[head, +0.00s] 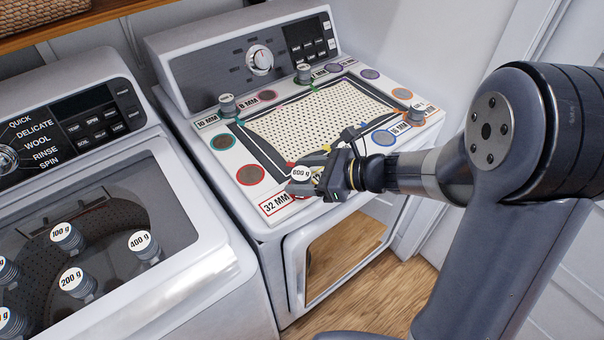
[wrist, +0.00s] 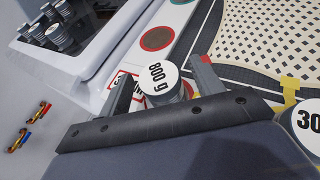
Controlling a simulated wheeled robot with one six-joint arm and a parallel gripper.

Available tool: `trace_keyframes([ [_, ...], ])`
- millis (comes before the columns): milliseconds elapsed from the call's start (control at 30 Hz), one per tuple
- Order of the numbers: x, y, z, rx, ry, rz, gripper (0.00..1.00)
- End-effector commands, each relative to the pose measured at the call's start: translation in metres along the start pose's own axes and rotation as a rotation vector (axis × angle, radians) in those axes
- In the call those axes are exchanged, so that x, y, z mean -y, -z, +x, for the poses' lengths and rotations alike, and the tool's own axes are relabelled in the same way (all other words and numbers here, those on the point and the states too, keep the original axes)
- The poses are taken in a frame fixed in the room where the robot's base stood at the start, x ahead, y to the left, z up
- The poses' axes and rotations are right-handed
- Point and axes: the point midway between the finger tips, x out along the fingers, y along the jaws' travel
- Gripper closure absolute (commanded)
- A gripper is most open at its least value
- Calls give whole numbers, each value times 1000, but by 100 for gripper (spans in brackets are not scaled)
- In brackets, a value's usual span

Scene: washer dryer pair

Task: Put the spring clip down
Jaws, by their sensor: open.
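No spring clip shows between my gripper's fingers. My gripper (head: 314,180) is open at the front edge of the right machine's top. Its fingers also show in the wrist view (wrist: 164,82), one on each side of a grey weight (wrist: 165,84) with a white 800 g label. The weight is close to or inside the finger gap; whether it touches a finger I cannot tell. It also shows in the head view (head: 300,173), near the 32 MM label (head: 276,205). Small brass pieces with coloured ends (wrist: 28,140) lie at the wrist view's left; I cannot tell whether these are spring clips.
A cream perforated panel (head: 320,118) covers the middle of the top, with coloured discs and small coloured tabs around it. Another weight (wrist: 309,124) stands to the right in the wrist view. Several weights (head: 72,280) show at the left machine. A red disc (head: 250,175) is bare.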

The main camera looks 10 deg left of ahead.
Motion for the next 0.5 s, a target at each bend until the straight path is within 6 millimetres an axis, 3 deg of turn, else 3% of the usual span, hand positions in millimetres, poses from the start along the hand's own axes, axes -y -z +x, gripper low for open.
trace_keyframes([
  [500,1,1,-94,-1,5,-1,38],
])
